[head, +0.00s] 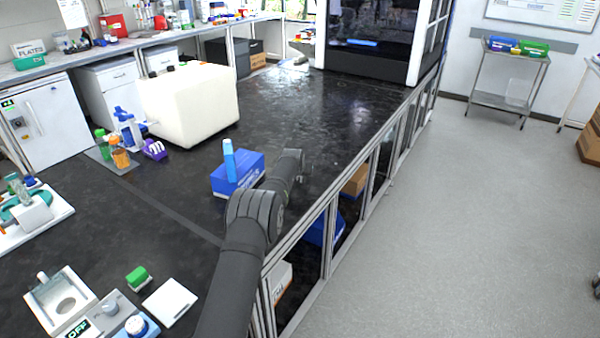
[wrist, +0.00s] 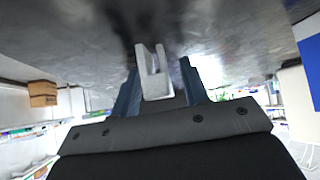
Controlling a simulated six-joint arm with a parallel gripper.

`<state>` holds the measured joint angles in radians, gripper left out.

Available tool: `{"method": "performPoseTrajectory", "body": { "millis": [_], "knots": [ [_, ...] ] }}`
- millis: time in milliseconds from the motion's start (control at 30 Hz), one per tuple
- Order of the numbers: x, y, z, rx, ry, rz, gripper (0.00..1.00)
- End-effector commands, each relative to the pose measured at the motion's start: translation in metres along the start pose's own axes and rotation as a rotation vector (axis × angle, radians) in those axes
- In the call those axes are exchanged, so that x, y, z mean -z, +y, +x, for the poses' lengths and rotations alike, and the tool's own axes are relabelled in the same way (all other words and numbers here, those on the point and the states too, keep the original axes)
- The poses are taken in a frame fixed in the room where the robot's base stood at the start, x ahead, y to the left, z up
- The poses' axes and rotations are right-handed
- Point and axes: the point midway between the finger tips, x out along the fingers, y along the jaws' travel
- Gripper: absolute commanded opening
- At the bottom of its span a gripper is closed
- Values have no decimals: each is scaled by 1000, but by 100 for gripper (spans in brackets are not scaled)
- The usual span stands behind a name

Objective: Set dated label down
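A small pale piece with a notched, forked end (wrist: 153,75) shows between the fingers of my gripper (wrist: 160,72) in the wrist view. It may be the dated label, but no writing or date shows on it. It lies close to the left finger, and a narrow dark gap seems to show on its right. I cannot tell whether the fingers grip it. The dark bench top fills the upper part of the wrist view. In the head view my arm's end is over the bench near its right edge, and its fingers are hidden.
A blue box (head: 238,174) with a light-blue upright cylinder (head: 229,160) stands just left of my arm's end. A large cream block (head: 188,105) stands behind it. Bottles (head: 120,152) and a purple rack (head: 155,150) are farther left.

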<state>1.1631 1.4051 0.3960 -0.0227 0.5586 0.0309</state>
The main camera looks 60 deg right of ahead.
Motion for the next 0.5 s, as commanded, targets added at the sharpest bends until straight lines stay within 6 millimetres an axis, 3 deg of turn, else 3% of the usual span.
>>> {"method": "performPoseTrajectory", "body": {
  "millis": [267,500],
  "knots": [
    [2,0,-2,0,1,0,41],
    [4,0,-18,0,0,0,41]
  ]
}}
